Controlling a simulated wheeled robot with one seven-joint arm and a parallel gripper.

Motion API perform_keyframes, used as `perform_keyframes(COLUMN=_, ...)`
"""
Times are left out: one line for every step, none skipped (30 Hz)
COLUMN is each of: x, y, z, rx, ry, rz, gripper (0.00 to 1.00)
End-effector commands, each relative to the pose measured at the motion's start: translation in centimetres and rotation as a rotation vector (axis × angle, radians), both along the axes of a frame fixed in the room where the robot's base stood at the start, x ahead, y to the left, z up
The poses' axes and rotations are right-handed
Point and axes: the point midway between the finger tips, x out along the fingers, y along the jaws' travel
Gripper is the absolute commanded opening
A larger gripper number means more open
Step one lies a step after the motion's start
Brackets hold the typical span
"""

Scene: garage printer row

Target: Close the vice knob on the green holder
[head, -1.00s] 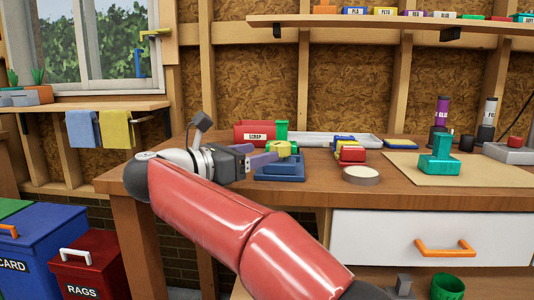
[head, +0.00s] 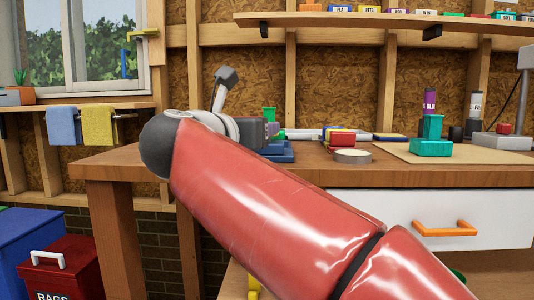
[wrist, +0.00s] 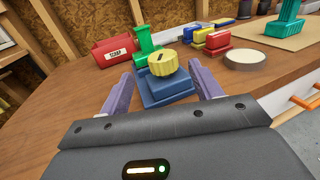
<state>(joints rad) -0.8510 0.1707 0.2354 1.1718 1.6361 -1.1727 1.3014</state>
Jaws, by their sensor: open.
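A round yellow knob (wrist: 163,63) with a dark mark on its face sits over a stepped blue base (wrist: 168,88) in the wrist view. A green upright holder (wrist: 146,42) stands right behind the knob; how they join is hidden. My gripper (wrist: 161,78) is open, its two purple fingers apart on either side of the blue base and knob, with nothing held. In the head view my arm hides most of this; the green holder's top (head: 269,114) and part of the blue base (head: 283,155) show beside my gripper (head: 270,130).
A red scrap bin (wrist: 113,52) is left of the holder. Red, yellow and blue blocks (wrist: 212,40) and a tape roll (wrist: 246,60) are to the right. A teal bracket (head: 431,146) stands on a tan mat (head: 395,150). Bare wooden bench top (wrist: 60,105) lies at left.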

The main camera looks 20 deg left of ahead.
Motion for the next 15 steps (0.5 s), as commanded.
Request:
perform_keyframes(x=-0.3, y=-0.5, z=-0.5, rx=0.008, ry=-0.004, rz=0.029, gripper=0.64)
perform_keyframes(x=-0.3, y=-0.7, z=-0.3, rx=0.011, ry=-0.006, rz=0.043, gripper=0.64)
perform_keyframes(x=-0.3, y=-0.8, z=-0.2, rx=0.012, ry=-0.005, rz=0.055, gripper=0.64)
perform_keyframes(x=-0.1, y=-0.8, z=-0.1, rx=0.013, ry=-0.005, rz=0.062, gripper=0.64)
perform_keyframes(x=0.1, y=-0.9, z=0.0, rx=0.013, ry=-0.005, rz=0.065, gripper=0.64)
perform_keyframes(x=0.5, y=-0.9, z=0.1, rx=0.013, ry=-0.005, rz=0.066, gripper=0.64)
perform_keyframes(x=0.9, y=-0.9, z=0.2, rx=0.013, ry=-0.005, rz=0.066, gripper=0.64)
perform_keyframes(x=1.4, y=-0.9, z=0.3, rx=0.014, ry=-0.005, rz=0.065, gripper=0.64)
perform_keyframes(x=2.0, y=-1.0, z=0.3, rx=0.014, ry=-0.005, rz=0.063, gripper=0.64)
perform_keyframes(x=2.5, y=-0.9, z=0.2, rx=0.014, ry=-0.004, rz=0.064, gripper=0.64)
perform_keyframes(x=3.0, y=-0.9, z=0.3, rx=0.014, ry=-0.004, rz=0.064, gripper=0.64)
perform_keyframes(x=3.7, y=-1.0, z=0.3, rx=0.014, ry=-0.004, rz=0.063, gripper=0.64)
perform_keyframes(x=4.2, y=-0.9, z=0.3, rx=0.013, ry=-0.004, rz=0.063, gripper=0.64)
perform_keyframes(x=4.7, y=-1.0, z=0.3, rx=0.013, ry=-0.005, rz=0.064, gripper=0.64)
perform_keyframes(x=5.2, y=-1.0, z=0.3, rx=0.013, ry=-0.006, rz=0.063, gripper=0.64)
